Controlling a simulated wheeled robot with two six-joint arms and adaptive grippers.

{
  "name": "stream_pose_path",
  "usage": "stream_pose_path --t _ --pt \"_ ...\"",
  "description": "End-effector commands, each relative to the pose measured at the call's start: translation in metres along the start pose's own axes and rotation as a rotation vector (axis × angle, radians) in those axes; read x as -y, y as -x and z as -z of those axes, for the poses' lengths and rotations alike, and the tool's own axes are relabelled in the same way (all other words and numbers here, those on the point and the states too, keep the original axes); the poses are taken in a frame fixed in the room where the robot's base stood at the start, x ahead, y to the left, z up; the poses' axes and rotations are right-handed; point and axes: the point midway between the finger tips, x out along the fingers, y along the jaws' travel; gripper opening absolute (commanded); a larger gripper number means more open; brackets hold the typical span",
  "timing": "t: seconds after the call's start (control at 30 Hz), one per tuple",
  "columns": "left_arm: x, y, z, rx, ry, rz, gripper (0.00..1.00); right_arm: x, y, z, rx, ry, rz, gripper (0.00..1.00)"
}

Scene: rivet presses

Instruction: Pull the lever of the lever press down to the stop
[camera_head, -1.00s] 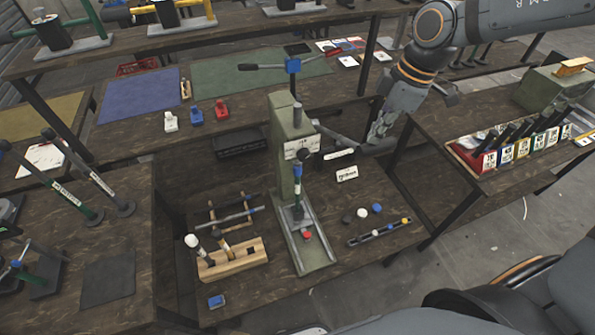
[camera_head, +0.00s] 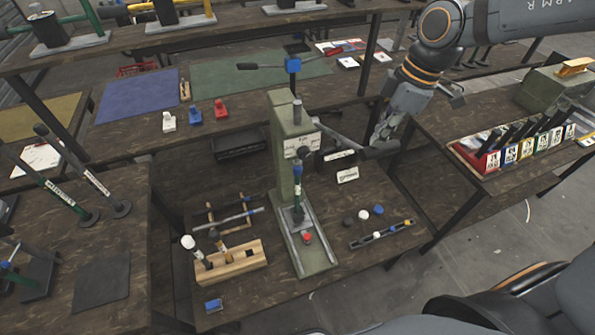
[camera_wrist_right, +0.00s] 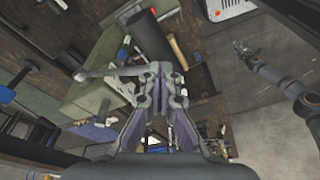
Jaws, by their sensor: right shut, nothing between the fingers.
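The lever press has a green column (camera_head: 290,155) and a base plate with a red button-like piece (camera_head: 307,238). Its lever (camera_head: 345,137) slopes down to the right from the press head to a thick dark grip (camera_head: 382,150). My right gripper (camera_head: 380,134) is shut and empty, with its fingertips right at the grip end; whether they touch it I cannot tell. In the right wrist view the gripper (camera_wrist_right: 161,72) partly hides what lies behind its fingers. Another arm, seemingly my left, shows there with its small gripper (camera_wrist_right: 243,48); its jaws are too small to judge.
A wooden holder (camera_head: 232,262) with handled tools stands left of the press. A dark rail (camera_head: 382,235) and small knobs lie to its right. A gap with floor lies between the tables.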

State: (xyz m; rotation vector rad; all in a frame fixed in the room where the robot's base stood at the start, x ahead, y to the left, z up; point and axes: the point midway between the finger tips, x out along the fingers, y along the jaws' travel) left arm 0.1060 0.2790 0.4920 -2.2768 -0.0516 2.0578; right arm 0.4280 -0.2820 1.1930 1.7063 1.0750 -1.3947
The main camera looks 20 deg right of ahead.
Motion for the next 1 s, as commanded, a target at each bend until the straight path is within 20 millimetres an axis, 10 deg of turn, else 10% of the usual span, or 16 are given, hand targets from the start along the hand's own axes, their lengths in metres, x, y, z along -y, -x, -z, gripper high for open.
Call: stream_pose_path --t 1.0 --pt "-0.002 -0.028 -0.003 0.0 0.0 0.0 0.4 0.009 -0.026 -0.01 -0.002 0.001 0.001 0.0"
